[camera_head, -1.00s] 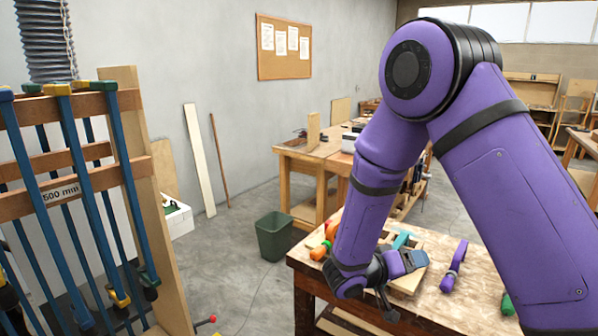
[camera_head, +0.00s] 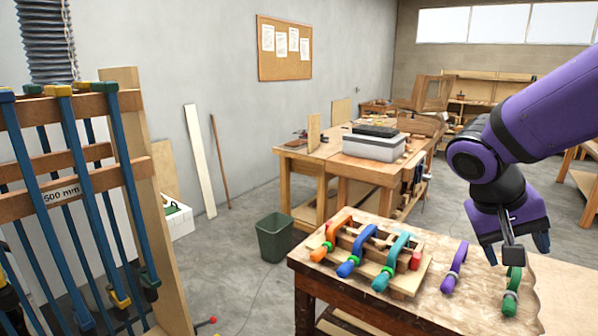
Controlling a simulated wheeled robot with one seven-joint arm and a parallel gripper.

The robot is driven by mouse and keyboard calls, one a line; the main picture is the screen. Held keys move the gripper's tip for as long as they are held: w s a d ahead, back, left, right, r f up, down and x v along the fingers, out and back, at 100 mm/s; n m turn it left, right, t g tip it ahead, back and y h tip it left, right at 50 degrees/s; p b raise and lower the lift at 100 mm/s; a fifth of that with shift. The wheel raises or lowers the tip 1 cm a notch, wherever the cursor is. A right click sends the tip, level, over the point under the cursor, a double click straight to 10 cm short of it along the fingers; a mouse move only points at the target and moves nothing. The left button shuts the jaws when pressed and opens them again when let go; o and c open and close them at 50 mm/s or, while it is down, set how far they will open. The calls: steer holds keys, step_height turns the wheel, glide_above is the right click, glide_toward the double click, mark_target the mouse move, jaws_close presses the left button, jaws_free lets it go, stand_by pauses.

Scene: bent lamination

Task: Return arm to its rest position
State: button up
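My gripper (camera_head: 518,256) hangs at the right, above the right part of the workbench (camera_head: 420,315). Its two purple fingers look spread apart with nothing held between them; a dark grey part shows in front. An orange clamp (camera_head: 338,229), a blue clamp (camera_head: 360,246) and a teal clamp (camera_head: 392,260) sit side by side on a wooden form (camera_head: 405,284) on the bench. A purple clamp (camera_head: 455,266) and a green clamp (camera_head: 511,292) lie loose to the right. The green clamp is just below my gripper in the picture.
A rack of long blue bar clamps (camera_head: 75,190) stands at the left. A green bin (camera_head: 274,237) is on the floor beside the bench. Another workbench (camera_head: 330,165) with a grey box (camera_head: 374,146) stands behind.

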steer(key=s+a+r+n+t+y, duration=0.3)
steer(key=s+r+t+y, duration=0.2)
steer(key=s, duration=0.4)
steer(key=shift+s+r+n+t+y, duration=0.15)
steer(key=shift+r+n+t+y, duration=0.25)
steer(key=shift+r, duration=0.75)
stand_by(1.0)
